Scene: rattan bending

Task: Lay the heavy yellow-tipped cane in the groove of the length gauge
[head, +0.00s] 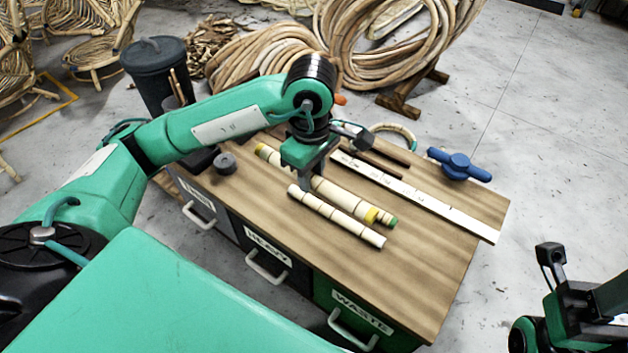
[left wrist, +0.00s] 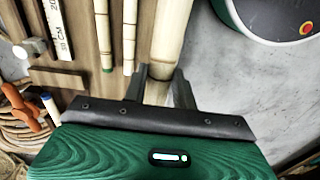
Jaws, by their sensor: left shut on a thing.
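My left gripper (head: 305,178) is shut on a pale jointed cane (head: 338,216) near its left end. In the left wrist view this cane (left wrist: 170,40) runs between the two fingers (left wrist: 160,92) and looks thick. No bright yellow shows on its visible part, and I cannot tell whether it is clear of the table. Behind it lies a cane with a bright yellow band (head: 370,214), and a green tip (head: 390,221) shows beside that. The length gauge (head: 430,205), a long white marked strip, lies farther back; it also shows in the left wrist view (left wrist: 57,25). My right gripper (head: 552,257) is at the lower right, its opening unclear.
The wooden table (head: 405,285) has clear room at its front right. A blue handled device (head: 458,164) stands beyond the gauge. A dark round piece (head: 225,163) lies at the left. Drawers labelled HEAVY (head: 267,245) and WASTE (head: 362,310) face me.

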